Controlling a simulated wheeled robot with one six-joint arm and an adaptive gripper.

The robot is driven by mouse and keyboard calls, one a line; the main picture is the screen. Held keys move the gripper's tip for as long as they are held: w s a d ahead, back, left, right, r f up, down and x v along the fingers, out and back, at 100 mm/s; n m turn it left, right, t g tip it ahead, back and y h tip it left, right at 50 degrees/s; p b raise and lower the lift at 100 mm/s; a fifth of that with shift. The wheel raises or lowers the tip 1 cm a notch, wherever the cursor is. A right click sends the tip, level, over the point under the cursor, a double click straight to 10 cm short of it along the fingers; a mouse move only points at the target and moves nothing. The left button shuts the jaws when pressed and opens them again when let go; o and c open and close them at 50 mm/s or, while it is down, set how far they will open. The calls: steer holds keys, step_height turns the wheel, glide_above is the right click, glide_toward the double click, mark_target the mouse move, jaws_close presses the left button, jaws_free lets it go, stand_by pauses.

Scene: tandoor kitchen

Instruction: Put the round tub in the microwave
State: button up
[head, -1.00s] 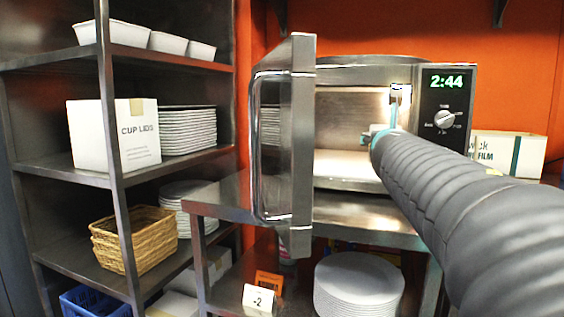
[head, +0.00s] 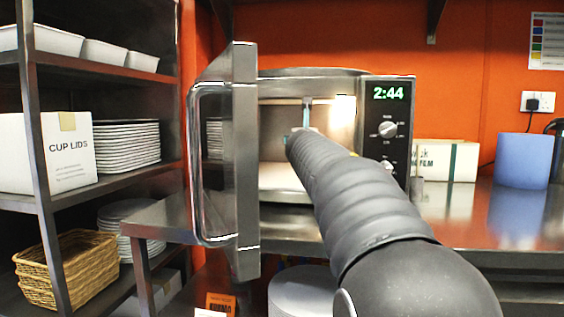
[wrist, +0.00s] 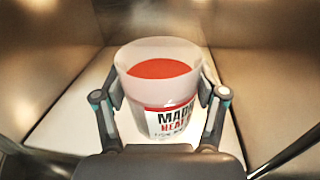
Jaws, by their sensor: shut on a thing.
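The round tub (wrist: 160,85) is translucent white with red contents and a label reading "MAD" and "HEAT". It is upright between the fingers of my gripper (wrist: 160,100), which is shut on it, inside the microwave cavity in the wrist view. In the head view, the microwave (head: 335,78) stands on a steel table with its door (head: 245,160) swung open to the left. My arm reaches into its lit opening and hides the tub there. The pale cavity floor (wrist: 70,130) shows around the tub; I cannot tell whether the tub touches it.
The open door stands close to the left of my arm. Shelves on the left hold a cup lids box (head: 45,152), stacked plates (head: 126,144) and wicker baskets (head: 68,270). A film box (head: 448,160) and a blue cylinder (head: 524,161) stand right of the microwave.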

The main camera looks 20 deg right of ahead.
steer(key=w+p, duration=0.1)
steer(key=w, duration=0.6)
steer(key=f+b, duration=0.6)
steer(key=shift+s+d+f, duration=0.15)
steer(key=shift+d+f, duration=0.15)
steer(key=shift+f, duration=0.25)
steer(key=shift+w, duration=0.2)
steer(key=o, duration=1.4)
